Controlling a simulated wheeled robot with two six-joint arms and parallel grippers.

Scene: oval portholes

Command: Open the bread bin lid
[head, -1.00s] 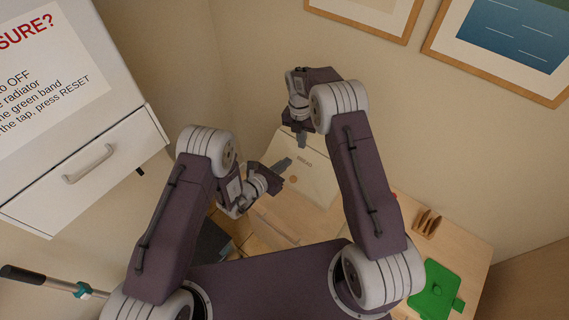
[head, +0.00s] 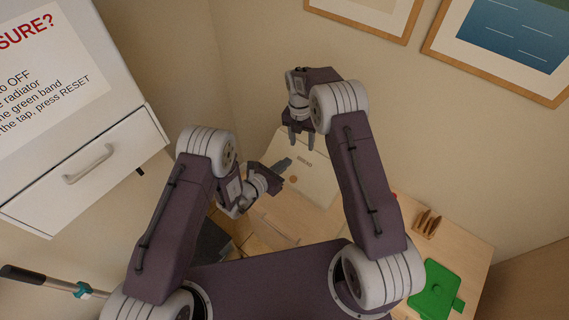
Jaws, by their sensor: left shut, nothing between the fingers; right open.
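My arms hide parts of the bin, and the lid's position is unclear. My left gripper (head: 285,164) is shut and empty, its tip over or against the bin's left part beside the lettering. My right gripper (head: 301,141) is open and empty, its fingers pointing down at the bin's upper end.
A wooden counter (head: 466,248) carries a green board (head: 436,287) and a wooden rack (head: 427,224) to the right. A white drawer cabinet (head: 112,160) stands at left. Framed pictures (head: 515,40) hang on the wall behind. My arms crowd the space around the bin.

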